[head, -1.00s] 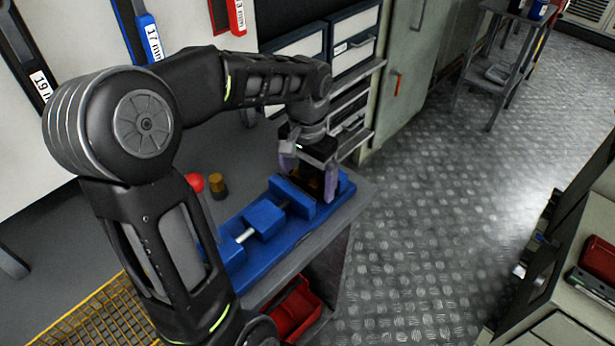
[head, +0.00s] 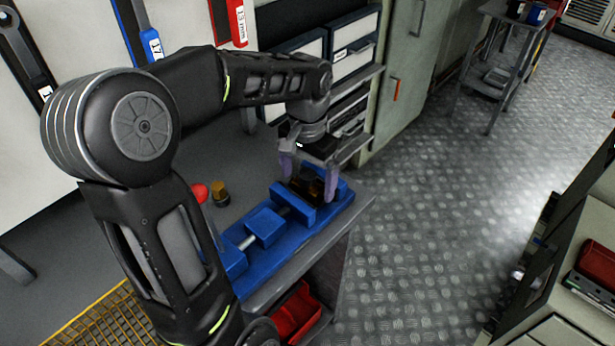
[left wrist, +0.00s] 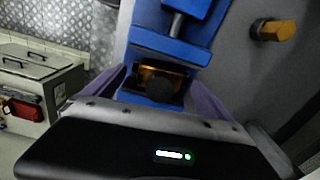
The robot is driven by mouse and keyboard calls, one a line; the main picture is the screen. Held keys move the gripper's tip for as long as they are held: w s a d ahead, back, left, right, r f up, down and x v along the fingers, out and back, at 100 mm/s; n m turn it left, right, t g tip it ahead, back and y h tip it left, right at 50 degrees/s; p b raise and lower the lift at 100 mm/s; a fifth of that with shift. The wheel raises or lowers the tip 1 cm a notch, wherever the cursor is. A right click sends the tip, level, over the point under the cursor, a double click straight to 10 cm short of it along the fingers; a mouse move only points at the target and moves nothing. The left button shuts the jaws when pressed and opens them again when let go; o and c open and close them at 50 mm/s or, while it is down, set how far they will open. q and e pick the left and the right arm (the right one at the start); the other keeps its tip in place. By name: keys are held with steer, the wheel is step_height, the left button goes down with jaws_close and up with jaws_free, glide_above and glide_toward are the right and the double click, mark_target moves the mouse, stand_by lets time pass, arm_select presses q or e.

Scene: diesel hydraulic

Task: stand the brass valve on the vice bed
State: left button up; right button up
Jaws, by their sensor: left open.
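The blue vice (head: 265,222) lies along the bench top, its bed at the right end. The brass valve (left wrist: 165,78), brass with a dark round part, sits on the bed beside a blue jaw; in the head view it shows as a dark and brass shape (head: 313,187). I cannot tell if it is fully upright. My left gripper (head: 308,178) is just above it, open, with one purple finger on either side. In the left wrist view the open fingers (left wrist: 158,95) flank the valve with gaps visible. My right gripper is not in view.
A red bin (head: 296,313) is under the bench. Drawers (head: 350,120) stand behind.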

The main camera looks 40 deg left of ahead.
arm_select(q)
steer(key=shift+r+p, duration=0.7)
steer(key=shift+r, duration=0.35)
steer(key=shift+o, duration=0.7)
steer(key=shift+r+b, duration=0.45)
steer(key=shift+r, duration=3.45)
